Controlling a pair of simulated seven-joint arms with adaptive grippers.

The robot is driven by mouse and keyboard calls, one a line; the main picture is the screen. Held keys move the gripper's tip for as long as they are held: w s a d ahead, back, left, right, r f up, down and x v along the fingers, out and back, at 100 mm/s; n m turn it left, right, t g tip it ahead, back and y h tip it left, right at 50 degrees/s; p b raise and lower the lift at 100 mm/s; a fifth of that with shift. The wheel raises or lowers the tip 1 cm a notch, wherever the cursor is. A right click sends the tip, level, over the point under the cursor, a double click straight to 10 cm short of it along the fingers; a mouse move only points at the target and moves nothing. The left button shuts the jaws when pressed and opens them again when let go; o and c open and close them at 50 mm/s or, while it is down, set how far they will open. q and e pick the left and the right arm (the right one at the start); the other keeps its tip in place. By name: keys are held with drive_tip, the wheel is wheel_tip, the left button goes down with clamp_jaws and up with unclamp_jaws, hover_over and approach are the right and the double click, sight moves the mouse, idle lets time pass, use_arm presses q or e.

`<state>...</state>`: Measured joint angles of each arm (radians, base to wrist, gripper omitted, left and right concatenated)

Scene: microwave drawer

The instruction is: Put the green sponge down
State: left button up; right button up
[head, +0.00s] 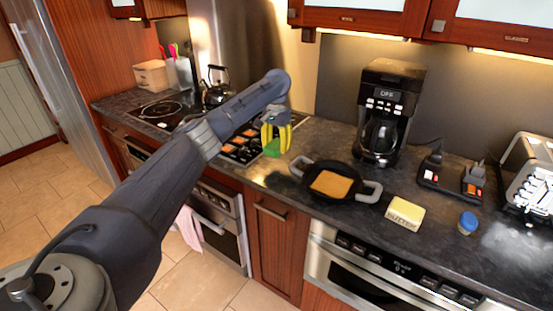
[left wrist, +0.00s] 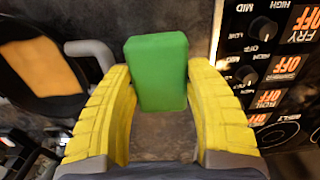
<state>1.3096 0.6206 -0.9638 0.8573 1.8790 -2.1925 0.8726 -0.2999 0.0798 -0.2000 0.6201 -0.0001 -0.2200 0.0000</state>
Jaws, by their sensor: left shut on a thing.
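The green sponge (head: 272,148) is at my left gripper, over the dark countertop between the stove and the pan. In the left wrist view the sponge (left wrist: 158,72) sits upright between the tips of the yellow fingers. My left gripper (head: 276,138) points down and is shut on the sponge. It also shows in the left wrist view (left wrist: 160,95), with a finger on each side of the sponge. I cannot tell whether the sponge touches the counter. My right gripper is not in view.
A black pan (head: 318,198) with a toast-like slice (head: 331,184) stands right of the sponge. The stove controls (head: 240,150) lie on its left. A butter box (head: 404,214), blue-lidded jar (head: 467,223) and coffee maker (head: 385,112) stand further right. Some bare counter (head: 312,138) lies behind the pan.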

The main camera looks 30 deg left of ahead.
sight(276, 165)
use_arm(q)
drive_tip(key=shift+f, duration=3.05)
drive_tip(key=shift+f, duration=0.2)
drive_tip(key=o, duration=0.8)
drive_tip(key=shift+r, duration=0.15)
wheel_tip(276, 165, up, 12)
drive_tip(key=shift+r, duration=0.1)
